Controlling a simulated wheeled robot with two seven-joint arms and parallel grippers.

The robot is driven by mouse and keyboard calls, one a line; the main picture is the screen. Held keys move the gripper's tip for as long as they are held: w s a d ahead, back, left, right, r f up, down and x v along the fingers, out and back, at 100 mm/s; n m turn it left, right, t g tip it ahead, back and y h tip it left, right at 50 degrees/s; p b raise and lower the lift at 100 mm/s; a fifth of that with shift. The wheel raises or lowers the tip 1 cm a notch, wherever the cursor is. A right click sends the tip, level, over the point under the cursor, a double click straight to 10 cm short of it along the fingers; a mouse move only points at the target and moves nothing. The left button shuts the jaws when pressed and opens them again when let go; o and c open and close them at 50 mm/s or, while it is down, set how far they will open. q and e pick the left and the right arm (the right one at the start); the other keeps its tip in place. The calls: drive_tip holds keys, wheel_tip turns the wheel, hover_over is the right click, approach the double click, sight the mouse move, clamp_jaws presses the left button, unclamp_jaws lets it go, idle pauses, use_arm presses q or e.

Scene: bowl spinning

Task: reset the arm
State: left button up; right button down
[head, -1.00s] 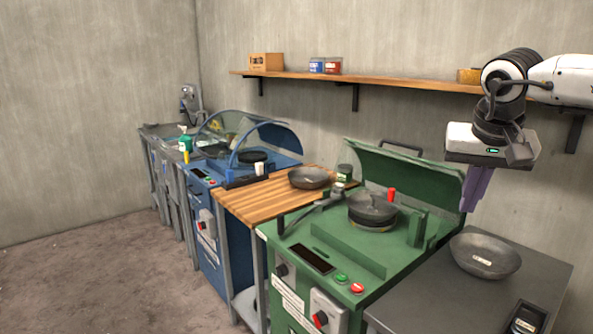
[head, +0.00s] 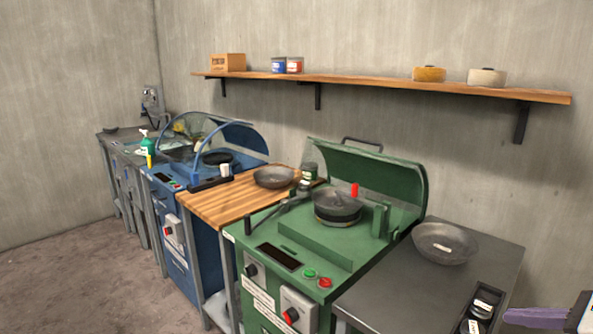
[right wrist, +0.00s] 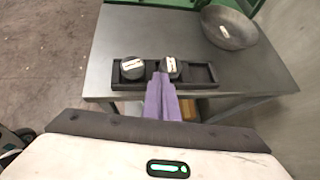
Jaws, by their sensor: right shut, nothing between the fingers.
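My right gripper (head: 535,317) shows at the lower right edge of the head view, its purple fingers pointing left, close to the front right of the grey table (head: 390,290). In the right wrist view its purple fingers (right wrist: 162,98) are together and empty. They lie in front of a black tray (right wrist: 200,75) with two dark round pieces with white labels. Whether they touch the tray I cannot tell. My left gripper is in neither view.
A grey bowl (head: 445,243) sits on the grey table. To its left stands the green machine (head: 300,245) with its lid open and a bowl (head: 338,203) on it. A wooden board (head: 215,205) with another bowl (head: 273,178) lies beyond, then the blue machine (head: 185,245).

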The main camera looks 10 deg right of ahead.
drive_tip(key=s+a+f+m+t+h, duration=0.15)
drive_tip(key=s+a+f+m, duration=0.25)
drive_tip(key=s+f+m, duration=0.5)
drive_tip(key=s+a+f+m+t+h, duration=0.1)
drive_tip(key=s+a+f+m+h, duration=0.3)
drive_tip(key=f+m, duration=0.85)
drive_tip(key=s+a+f+m+g+y, duration=0.1)
drive_tip(key=s+a+f+m+g, duration=0.1)
drive_tip(key=a+m, duration=0.7)
drive_tip(key=s+a+f+m+g+y, duration=0.1)
drive_tip(key=s+a+f+m+y, duration=0.1)
drive_tip(key=s+a+m, duration=0.3)
drive_tip(key=a+f+m, duration=0.1)
drive_tip(key=a+m, duration=0.3)
drive_tip(key=a, duration=0.7)
drive_tip(key=shift+s+a+f+g, duration=0.15)
drive_tip(key=shift+a+g, duration=0.2)
drive_tip(key=shift+d, duration=0.1)
